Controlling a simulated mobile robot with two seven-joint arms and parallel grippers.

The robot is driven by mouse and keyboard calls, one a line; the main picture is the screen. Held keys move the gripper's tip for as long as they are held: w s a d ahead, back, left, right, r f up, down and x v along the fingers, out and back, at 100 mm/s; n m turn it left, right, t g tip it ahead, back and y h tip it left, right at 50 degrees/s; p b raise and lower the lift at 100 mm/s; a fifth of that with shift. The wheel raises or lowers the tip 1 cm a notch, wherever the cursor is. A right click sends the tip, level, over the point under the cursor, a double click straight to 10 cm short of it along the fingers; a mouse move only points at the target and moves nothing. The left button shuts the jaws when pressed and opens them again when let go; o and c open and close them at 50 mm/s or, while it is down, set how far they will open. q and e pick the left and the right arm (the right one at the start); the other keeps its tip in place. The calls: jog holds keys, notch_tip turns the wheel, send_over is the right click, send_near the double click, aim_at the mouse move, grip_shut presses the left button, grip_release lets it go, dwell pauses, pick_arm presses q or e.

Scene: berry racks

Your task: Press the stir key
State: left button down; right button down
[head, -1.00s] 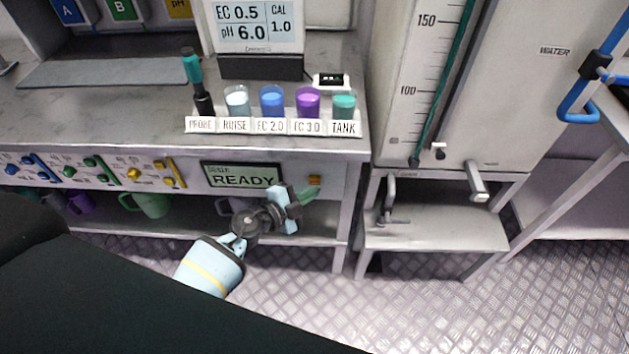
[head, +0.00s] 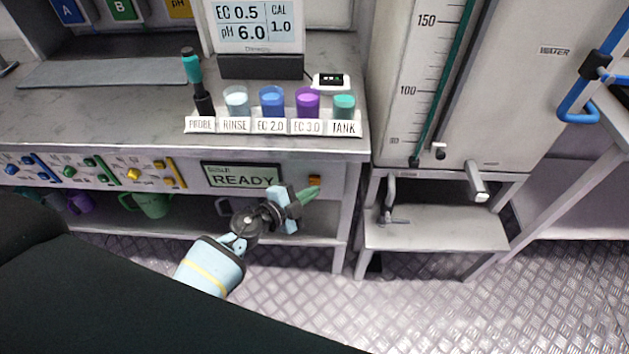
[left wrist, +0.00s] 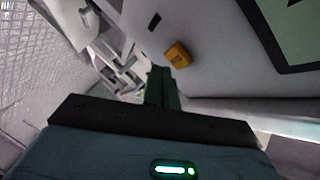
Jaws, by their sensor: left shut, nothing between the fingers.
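The stir key is the small orange key (head: 315,181) on the white front panel, right of the dark-framed display (head: 241,176) that reads READY. It also shows in the left wrist view (left wrist: 178,54), where its marking is too small to read. My left gripper (head: 309,194) is shut and empty, with its green fingertips just below the key. In the left wrist view the closed fingers (left wrist: 161,84) point toward the panel, with the tips beside the key. I cannot tell whether they touch the panel. My right gripper is not in view.
Above the panel, a counter holds a labelled rack (head: 215,126) with a probe and several coloured cups. A meter screen (head: 257,25) stands behind. Blue, green and yellow controls (head: 90,163) line the panel's left. A water tank (head: 500,90) stands right, above a low metal stand (head: 437,228).

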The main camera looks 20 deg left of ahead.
pick_arm(q)
jog(key=shift+w, duration=0.15)
jog(key=shift+w+a, duration=0.1)
jog(key=shift+w, duration=0.2)
jog(key=shift+w, duration=0.1)
dwell(0.4)
